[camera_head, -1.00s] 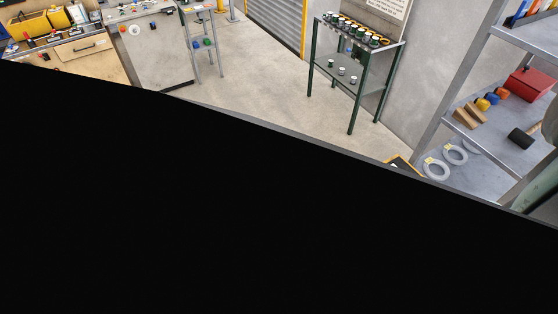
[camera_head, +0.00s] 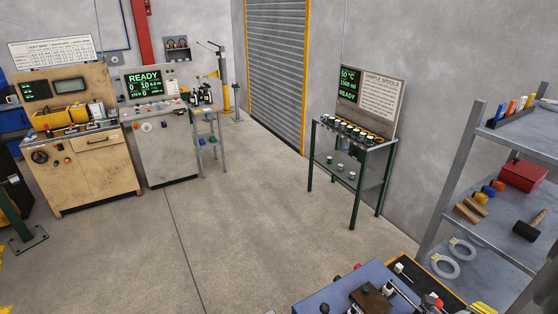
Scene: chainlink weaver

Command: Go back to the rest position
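My gripper is not in this view, and no part of my arm can be made out for sure. Whether it holds anything cannot be seen. The camera looks out over the workshop floor (camera_head: 235,245) with nothing large in front of it.
A blue-topped bench (camera_head: 325,290) with small parts is at the bottom right. A metal shelf (camera_head: 455,180) stands at right, a green-legged spool stand (camera_head: 357,205) near the wall. Two machines, one wooden (camera_head: 85,185) and one grey (camera_head: 165,155), stand at left. The middle floor is clear.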

